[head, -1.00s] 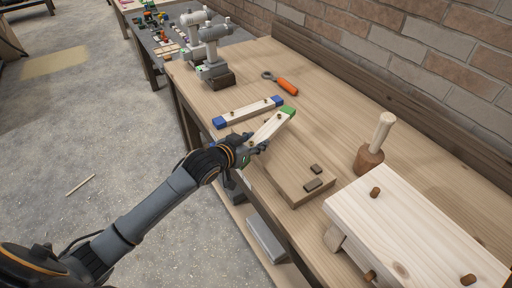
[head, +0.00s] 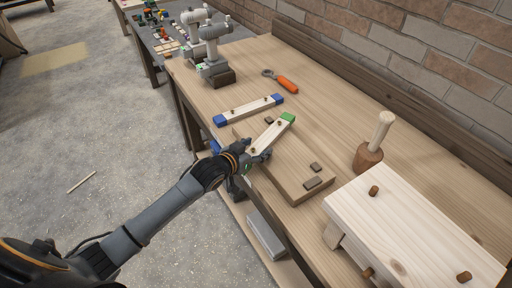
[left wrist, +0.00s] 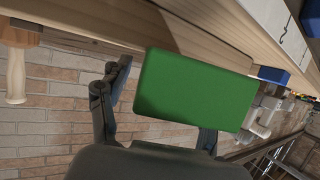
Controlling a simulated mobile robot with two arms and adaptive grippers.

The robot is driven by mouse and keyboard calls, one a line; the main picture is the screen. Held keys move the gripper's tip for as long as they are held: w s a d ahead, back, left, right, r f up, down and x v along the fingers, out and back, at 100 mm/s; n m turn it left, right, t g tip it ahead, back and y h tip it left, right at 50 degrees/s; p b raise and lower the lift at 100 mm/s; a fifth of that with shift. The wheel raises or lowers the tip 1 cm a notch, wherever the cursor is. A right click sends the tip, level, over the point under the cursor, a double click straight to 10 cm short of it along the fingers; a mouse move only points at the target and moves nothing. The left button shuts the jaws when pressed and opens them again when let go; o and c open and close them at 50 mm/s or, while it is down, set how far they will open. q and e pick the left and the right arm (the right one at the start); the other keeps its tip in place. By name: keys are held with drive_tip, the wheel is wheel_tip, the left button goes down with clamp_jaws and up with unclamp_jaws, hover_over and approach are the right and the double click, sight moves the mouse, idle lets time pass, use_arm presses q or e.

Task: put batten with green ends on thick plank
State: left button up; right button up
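The batten with green ends (head: 268,136) is pale wood and lies at a slant over the far part of the thick plank. I cannot tell whether the batten touches the plank. The thick plank (head: 286,169) lies on the bench with small dark blocks on it. My right gripper is not in view.
A batten with blue ends (head: 248,110) lies just beyond. An orange-handled tool (head: 287,84) and grey machines (head: 215,60) are farther back. A wooden mallet (head: 370,155) and a pale pegged board (head: 410,225) stand to the right. The bench's back strip is clear.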

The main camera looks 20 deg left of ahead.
use_arm(q)
drive_tip(key=shift+r, duration=0.1)
drive_tip(key=shift+s+r, duration=0.1)
drive_tip(key=b+v, duration=0.1)
drive_tip(key=v, duration=1)
drive_tip(key=shift+s+r, duration=0.25)
drive_tip(key=shift+s, duration=0.05)
drive_tip(key=shift+a, duration=0.1)
idle(0.9)
